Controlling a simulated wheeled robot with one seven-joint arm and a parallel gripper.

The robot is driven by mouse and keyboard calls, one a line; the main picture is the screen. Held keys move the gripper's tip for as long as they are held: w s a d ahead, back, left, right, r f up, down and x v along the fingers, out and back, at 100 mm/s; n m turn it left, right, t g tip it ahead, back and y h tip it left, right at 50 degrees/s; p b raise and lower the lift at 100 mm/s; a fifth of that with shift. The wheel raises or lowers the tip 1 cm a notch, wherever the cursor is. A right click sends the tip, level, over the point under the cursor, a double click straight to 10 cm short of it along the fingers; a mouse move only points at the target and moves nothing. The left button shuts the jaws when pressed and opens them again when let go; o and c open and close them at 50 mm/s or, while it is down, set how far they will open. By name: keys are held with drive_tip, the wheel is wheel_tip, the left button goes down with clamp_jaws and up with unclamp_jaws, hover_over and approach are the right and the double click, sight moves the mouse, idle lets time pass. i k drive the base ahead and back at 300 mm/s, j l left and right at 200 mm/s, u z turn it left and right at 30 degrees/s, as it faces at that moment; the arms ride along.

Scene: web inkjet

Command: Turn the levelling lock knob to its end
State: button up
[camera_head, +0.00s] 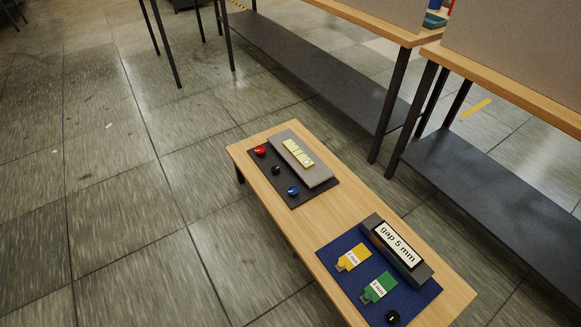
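A low wooden bench (326,219) stands on the floor right of the middle. On its far end a dark panel (300,196) carries a red knob (260,150), a black knob (276,170) and a blue knob (293,190) in a row. Another black knob (392,317) with a small light mark sits at the near edge of a blue mat. No label tells me which one is the levelling lock knob, and their turn positions are too small to read. My gripper is not in view.
The blue mat (345,282) holds a yellow tag (354,257), a green tag (379,287) and a block marked "gap 5 mm" (397,244). A grey plate (318,176) with yellow-green pieces lies beside the knobs. Taller tables (520,92) stand right. Floor left is open.

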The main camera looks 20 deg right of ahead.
sight(275, 169)
drive_tip(key=j, duration=0.4)
drive_tip(key=i+j, duration=0.1)
drive_tip(key=j, duration=0.4)
drive_tip(key=i+j, duration=0.15)
drive_tip(key=j, duration=0.3)
drive_tip(key=i+j, duration=0.1)
drive_tip(key=j, duration=0.4)
drive_tip(key=i+j, duration=0.25)
drive_tip(key=i, duration=0.2)
drive_tip(key=i+j+z, duration=0.1)
drive_tip(key=i+j, duration=0.15)
drive_tip(key=i, duration=0.2)
drive_tip(key=i+l, duration=0.75)
drive_tip(key=l+z, duration=0.05)
drive_tip(key=l, duration=0.05)
